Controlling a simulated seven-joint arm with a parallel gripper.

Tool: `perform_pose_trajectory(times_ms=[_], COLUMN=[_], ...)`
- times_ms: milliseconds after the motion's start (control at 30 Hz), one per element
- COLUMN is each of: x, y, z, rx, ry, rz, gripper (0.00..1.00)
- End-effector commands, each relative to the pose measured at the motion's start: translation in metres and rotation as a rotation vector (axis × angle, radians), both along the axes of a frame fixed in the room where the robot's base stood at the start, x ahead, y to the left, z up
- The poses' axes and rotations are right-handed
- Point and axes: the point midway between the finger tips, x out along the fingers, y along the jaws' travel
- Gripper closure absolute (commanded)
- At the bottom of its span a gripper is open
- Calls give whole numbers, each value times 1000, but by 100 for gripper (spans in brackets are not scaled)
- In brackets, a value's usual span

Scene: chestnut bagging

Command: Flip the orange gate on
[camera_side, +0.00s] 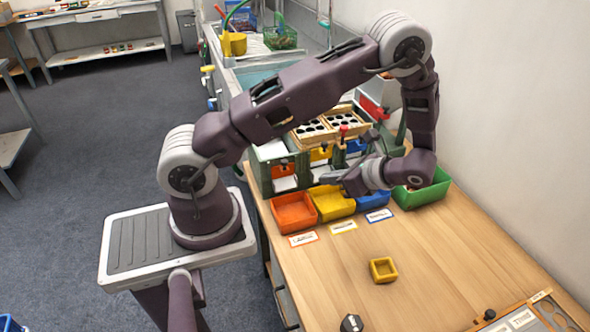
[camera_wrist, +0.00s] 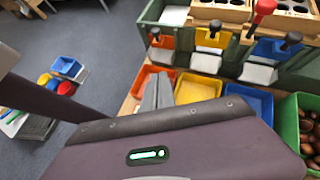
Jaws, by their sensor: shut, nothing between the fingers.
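The orange gate (camera_side: 282,171) is on the front of the green sorter at the left end of a row of gates. It also shows in the wrist view (camera_wrist: 161,57), with a black knob (camera_wrist: 155,33) at its top. A white chute surface lies below it. I cannot tell whether the gate is on or off. My gripper (camera_side: 326,178) is shut and empty, to the right of the orange gate and above the yellow bin (camera_side: 333,204). In the wrist view its grey fingers (camera_wrist: 158,80) point toward the gate, apart from it, over the bins.
Yellow (camera_wrist: 213,39) and blue (camera_wrist: 272,51) gates with black knobs are to the right. An orange bin (camera_side: 293,214), a blue bin (camera_side: 373,200) and a green bin (camera_side: 428,193) of chestnuts stand in front. A red-topped handle (camera_wrist: 262,12) rises above. The wooden bench (camera_side: 440,260) is mostly clear.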

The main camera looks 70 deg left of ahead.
Motion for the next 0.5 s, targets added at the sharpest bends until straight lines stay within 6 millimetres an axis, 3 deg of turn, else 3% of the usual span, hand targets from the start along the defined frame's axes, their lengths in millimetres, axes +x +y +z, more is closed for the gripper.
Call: perform_pose_trajectory(times_ms=[100,500], x=[0,-4], y=[4,10], z=[-11,-16], rx=[16,18], ry=[39,43], rz=[-28,-27], gripper=[100,100])
